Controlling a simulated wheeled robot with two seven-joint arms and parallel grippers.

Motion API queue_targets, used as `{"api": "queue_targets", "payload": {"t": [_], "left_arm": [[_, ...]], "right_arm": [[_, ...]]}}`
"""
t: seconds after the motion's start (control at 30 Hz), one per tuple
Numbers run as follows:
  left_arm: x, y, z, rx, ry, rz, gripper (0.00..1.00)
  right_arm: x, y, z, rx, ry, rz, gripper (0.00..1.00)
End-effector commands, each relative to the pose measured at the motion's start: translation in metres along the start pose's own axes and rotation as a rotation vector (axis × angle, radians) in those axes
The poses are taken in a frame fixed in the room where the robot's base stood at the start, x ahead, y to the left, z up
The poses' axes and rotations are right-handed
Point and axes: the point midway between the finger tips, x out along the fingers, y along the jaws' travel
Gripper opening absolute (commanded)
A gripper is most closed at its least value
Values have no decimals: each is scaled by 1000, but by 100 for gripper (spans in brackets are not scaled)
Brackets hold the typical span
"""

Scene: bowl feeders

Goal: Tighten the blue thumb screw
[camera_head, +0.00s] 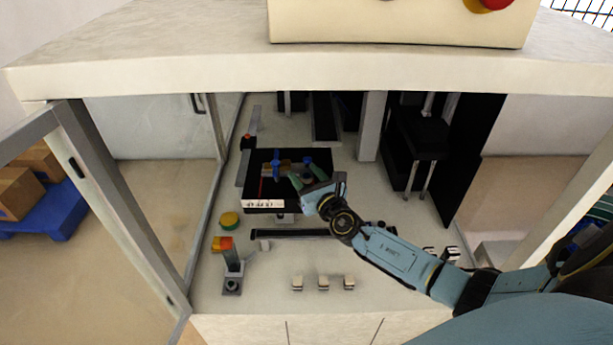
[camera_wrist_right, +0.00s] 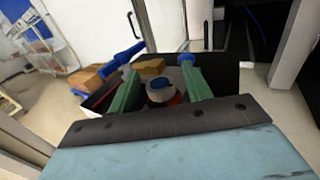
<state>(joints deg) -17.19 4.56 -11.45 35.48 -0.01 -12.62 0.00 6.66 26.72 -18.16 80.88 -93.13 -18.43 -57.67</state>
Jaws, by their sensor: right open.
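The fingers are spread, with visible room on both sides of the screw. In the head view my right gripper (camera_head: 302,172) reaches into the black box (camera_head: 262,203) from the right, and I cannot make out the screw there. My left gripper is not in view.
Two blue handles stand in the box, a left one (camera_head: 277,163) and a right one (camera_head: 307,160). A glass door frame (camera_head: 130,210) bounds the left.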

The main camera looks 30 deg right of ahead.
Motion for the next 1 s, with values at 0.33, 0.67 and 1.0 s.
{"api": "queue_targets", "payload": {"t": [0.33,0.67,1.0], "left_arm": [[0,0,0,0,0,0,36],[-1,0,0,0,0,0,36],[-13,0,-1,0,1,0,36]], "right_arm": [[0,0,0,0,0,0,31],[0,0,0,1,0,-4,6],[0,2,2,5,2,-127,6]]}}
